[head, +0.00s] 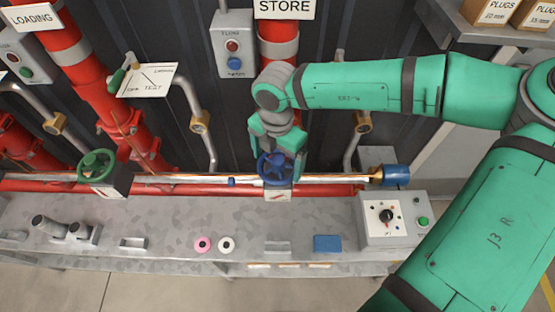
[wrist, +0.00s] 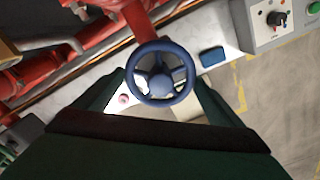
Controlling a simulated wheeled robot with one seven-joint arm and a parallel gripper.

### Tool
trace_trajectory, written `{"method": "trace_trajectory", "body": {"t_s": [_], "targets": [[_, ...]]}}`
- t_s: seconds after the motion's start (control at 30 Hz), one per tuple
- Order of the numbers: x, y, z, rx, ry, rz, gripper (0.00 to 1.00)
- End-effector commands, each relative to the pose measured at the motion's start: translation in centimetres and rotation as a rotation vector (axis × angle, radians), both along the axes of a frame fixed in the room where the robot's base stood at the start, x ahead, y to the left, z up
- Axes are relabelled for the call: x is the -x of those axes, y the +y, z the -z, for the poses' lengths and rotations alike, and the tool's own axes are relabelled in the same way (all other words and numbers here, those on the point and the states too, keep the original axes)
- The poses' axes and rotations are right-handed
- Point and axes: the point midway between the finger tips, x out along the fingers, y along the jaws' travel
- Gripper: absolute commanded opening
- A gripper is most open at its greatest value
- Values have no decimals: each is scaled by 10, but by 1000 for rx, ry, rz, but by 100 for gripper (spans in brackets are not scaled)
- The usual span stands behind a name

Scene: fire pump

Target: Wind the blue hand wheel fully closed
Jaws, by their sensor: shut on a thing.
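The blue hand wheel (head: 276,168) is mounted on the horizontal pipe below the STORE sign in the head view. In the wrist view the blue hand wheel (wrist: 160,74) shows its round rim and spokes, straight ahead between my fingers. My green gripper (head: 277,150) comes down on it from above, with its fingers at the wheel's rim. In the wrist view my gripper (wrist: 158,108) has one dark finger on each side of the wheel, shut on it. The fingertips' exact contact with the rim is partly hidden.
A green hand wheel (head: 97,165) sits on the same pipe to the left. A control box (head: 393,218) with a black knob stands at the right. The grey bench (head: 180,250) holds a pink ring (head: 203,244), a white ring (head: 226,244) and a blue block (head: 327,243).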

Motion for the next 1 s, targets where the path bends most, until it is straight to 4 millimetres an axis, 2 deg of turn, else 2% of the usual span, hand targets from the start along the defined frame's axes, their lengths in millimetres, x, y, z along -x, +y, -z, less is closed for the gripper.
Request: {"method": "trace_trajectory", "body": {"t_s": [0.17,0.63,0.77,1.0], "targets": [[3,5,0,-8,6,85,59],[2,6,0,-6,8,616,59],[2,6,1,-7,9,686,59],[2,6,1,-7,10,694,59]]}}
